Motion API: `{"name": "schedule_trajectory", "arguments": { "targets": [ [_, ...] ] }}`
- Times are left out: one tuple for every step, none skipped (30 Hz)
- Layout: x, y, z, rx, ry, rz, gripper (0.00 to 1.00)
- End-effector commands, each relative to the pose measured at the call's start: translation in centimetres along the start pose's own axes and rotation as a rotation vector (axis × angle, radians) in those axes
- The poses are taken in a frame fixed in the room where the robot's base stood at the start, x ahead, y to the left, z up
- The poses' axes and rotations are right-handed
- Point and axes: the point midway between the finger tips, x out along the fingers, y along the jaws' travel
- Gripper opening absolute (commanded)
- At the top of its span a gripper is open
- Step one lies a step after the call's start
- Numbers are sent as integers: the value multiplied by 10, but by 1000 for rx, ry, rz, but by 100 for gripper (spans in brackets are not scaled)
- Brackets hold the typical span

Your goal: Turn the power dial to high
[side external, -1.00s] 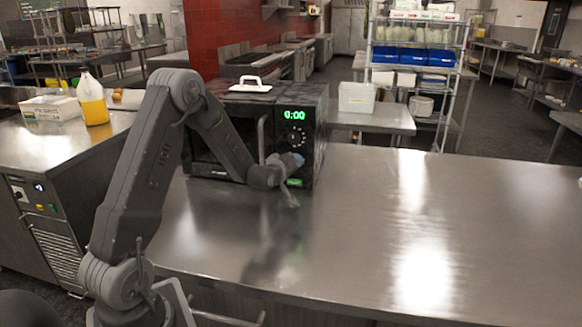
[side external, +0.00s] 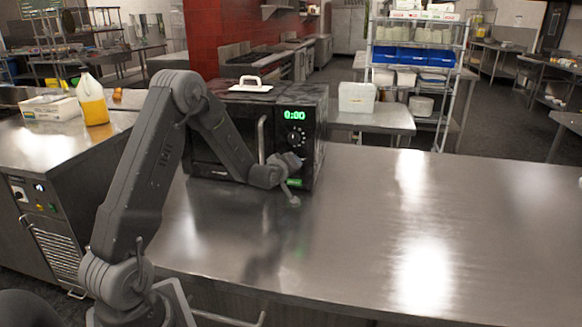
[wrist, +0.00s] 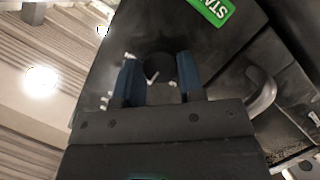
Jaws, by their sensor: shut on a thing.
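The black microwave (side external: 222,165) stands on the steel counter. Its panel has a green "0:00" display, an upper dial (side external: 296,138) with white marks, and a green START button (side external: 294,182) near the bottom. My gripper (side external: 297,160) is at the panel below the upper dial and above the START button. In the wrist view, its blue fingers (wrist: 160,80) are shut on a dark round lower dial (wrist: 160,66), one on each side. White marks show around this dial. The side view hides the lower dial behind my gripper, and its pointer setting is not readable.
The microwave door handle (side external: 262,139) is close left of my gripper and also shows in the wrist view (wrist: 262,92). The steel counter (side external: 440,220) is clear to the right and in front.

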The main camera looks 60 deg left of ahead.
Motion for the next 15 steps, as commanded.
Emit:
{"name": "schedule_trajectory", "arguments": {
  "targets": [
    [0,0,0,2,0,-2,12],
    [0,0,0,5,0,-3,12],
    [0,0,0,11,1,-5,12],
    [0,0,0,17,1,-7,12],
    [0,0,0,23,2,-9,12],
    [0,0,0,35,2,-13,12],
    [0,0,0,46,3,-17,12],
    [0,0,0,58,3,-21,12],
    [0,1,0,76,4,-28,12],
    [0,1,1,93,4,-34,12],
    [0,1,1,111,5,-40,12],
    [0,1,1,136,7,-49,12],
    [0,1,1,157,8,-57,12],
    [0,2,1,179,10,-65,12],
    [0,2,1,210,12,-76,12]
  ]
}}
